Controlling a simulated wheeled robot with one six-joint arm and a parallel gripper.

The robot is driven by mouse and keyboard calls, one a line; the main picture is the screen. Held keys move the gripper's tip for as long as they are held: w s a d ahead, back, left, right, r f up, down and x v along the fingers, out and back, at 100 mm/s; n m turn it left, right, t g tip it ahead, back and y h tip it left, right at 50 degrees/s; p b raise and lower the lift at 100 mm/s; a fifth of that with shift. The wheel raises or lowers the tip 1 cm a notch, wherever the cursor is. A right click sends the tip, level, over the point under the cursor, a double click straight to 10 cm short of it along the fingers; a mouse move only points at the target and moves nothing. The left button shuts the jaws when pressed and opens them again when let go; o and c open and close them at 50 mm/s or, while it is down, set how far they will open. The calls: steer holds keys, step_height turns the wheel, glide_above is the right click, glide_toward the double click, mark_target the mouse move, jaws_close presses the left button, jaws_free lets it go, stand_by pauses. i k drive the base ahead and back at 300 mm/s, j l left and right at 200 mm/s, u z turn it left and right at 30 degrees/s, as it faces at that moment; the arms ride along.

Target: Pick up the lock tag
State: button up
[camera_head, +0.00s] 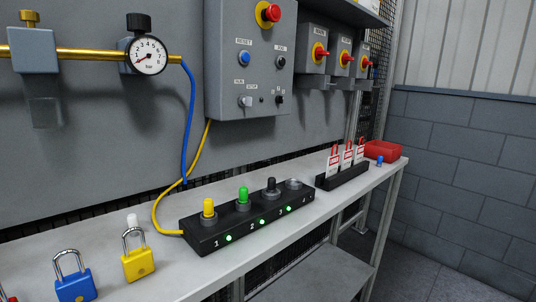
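Several lock tags (347,156), white and red with red loops at the top, stand upright in a black rack (343,178) toward the right end of the grey bench. The front one (333,163) is the leftmost. They partly overlap and their print is too small to read. My gripper is not in view.
The grey bench (250,250) also carries a yellow padlock (138,264), a blue padlock (75,285), a numbered black block (250,222) with coloured plugs, and a red box (382,151). A control box (250,70) and rotary switches hang above. A blue hose (190,120) hangs at left.

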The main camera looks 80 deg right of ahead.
mark_target(360, 149)
steer(key=z, duration=2.75)
